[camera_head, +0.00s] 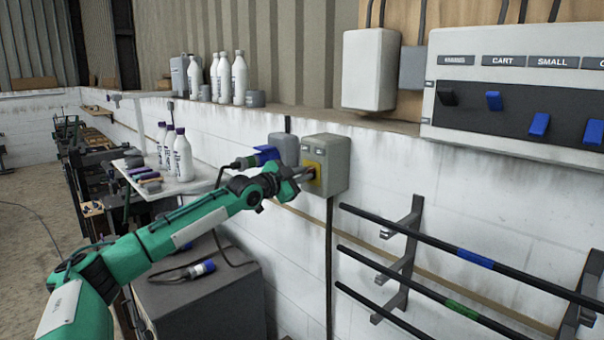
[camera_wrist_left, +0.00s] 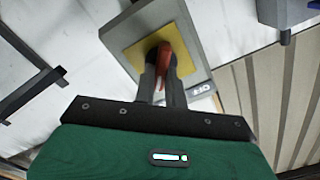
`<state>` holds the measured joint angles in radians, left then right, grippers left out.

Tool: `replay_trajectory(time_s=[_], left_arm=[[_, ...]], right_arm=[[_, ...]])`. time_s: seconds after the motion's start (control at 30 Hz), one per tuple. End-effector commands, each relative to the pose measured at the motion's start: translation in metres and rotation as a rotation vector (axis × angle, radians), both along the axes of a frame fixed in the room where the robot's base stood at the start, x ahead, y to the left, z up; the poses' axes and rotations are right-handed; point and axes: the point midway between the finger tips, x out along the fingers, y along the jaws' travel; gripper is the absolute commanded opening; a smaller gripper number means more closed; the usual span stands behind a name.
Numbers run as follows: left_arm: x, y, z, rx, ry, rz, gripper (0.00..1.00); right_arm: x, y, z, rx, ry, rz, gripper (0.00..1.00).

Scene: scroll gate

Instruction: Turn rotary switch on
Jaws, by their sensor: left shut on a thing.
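The rotary switch is a grey box (camera_head: 333,157) on the white wall with a yellow plate (camera_head: 316,168). In the left wrist view the grey box (camera_wrist_left: 193,29) shows at an angle, with its yellow plate (camera_wrist_left: 180,38) and a red knob (camera_wrist_left: 164,60). A label reading OFF (camera_wrist_left: 203,89) is on the box's edge. My left gripper (camera_head: 307,174) reaches the front of the yellow plate. In the left wrist view its two fingers (camera_wrist_left: 162,78) are shut on the red knob, one on each side. My right gripper is not in view.
A blue plug and socket (camera_head: 262,156) sit just left of the switch box. Dark rods (camera_head: 470,257) on wall brackets lie to the lower right. A panel with labelled blue switches (camera_head: 520,90) is at upper right. Bottles (camera_head: 182,155) stand on a shelf at left.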

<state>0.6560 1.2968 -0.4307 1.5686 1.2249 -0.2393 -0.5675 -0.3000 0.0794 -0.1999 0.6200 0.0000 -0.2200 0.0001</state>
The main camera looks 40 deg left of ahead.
Motion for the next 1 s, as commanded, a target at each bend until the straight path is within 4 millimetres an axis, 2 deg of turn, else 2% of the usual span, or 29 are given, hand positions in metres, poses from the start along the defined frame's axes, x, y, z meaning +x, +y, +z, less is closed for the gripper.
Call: replay_trajectory(time_s=[0.53, 0.57, 0.67, 1.0], left_arm=[[0.0001, -0.0005, -0.001, 0.028, -0.001, 0.0, 0.0], [0.0001, -0.0005, -0.001, 0.028, -0.001, 0.0, 0.14], [0.0001, -0.0004, -0.001, 0.028, -0.001, 0.0, 0.34], [-0.0015, 0.0002, -0.0014, 0.027, -0.002, 0.001, 0.34]], right_arm=[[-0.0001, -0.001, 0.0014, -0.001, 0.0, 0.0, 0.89], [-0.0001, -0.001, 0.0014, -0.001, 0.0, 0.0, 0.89], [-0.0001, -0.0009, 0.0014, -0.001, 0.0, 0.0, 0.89], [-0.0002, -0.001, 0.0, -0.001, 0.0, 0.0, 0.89]])
